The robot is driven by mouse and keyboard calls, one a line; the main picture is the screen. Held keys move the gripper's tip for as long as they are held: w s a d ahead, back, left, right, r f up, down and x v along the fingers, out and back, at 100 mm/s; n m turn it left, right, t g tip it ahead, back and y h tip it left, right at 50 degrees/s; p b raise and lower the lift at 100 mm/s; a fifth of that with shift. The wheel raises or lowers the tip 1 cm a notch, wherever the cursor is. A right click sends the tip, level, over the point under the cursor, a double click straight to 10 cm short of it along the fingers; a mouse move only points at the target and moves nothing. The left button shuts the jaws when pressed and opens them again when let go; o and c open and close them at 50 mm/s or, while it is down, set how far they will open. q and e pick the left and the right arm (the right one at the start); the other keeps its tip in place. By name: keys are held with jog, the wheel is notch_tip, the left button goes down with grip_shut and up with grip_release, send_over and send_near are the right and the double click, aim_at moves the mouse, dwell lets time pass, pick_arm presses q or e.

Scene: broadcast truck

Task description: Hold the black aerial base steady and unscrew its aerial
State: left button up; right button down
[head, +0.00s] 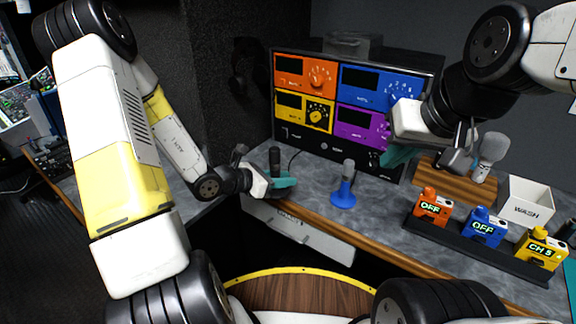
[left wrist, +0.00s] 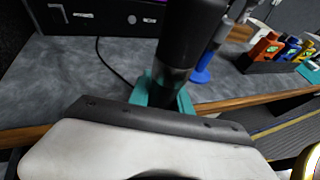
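The black aerial base, with a dark upright aerial (head: 274,158) on it, stands at the left end of the grey bench. In the left wrist view the black cylinder (left wrist: 183,45) rises close in front of the camera, and its lower part is between the teal fingers. My left gripper (head: 283,182) appears shut on the base, with a finger on either side. The foot of the base is hidden by the gripper. My right gripper (head: 396,157) is in front of the rack, right of the black aerial and apart from it. Its finger gap is not clear.
A blue base with a grey top (head: 343,188) stands just right of the left gripper. A rack with coloured panels (head: 350,100) is behind. At right are a wooden holder (head: 468,187), a grey microphone (head: 493,148), a WASH bin (head: 527,205) and coloured packs (head: 484,228).

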pick_arm(q)
grip_shut()
dwell(1.3)
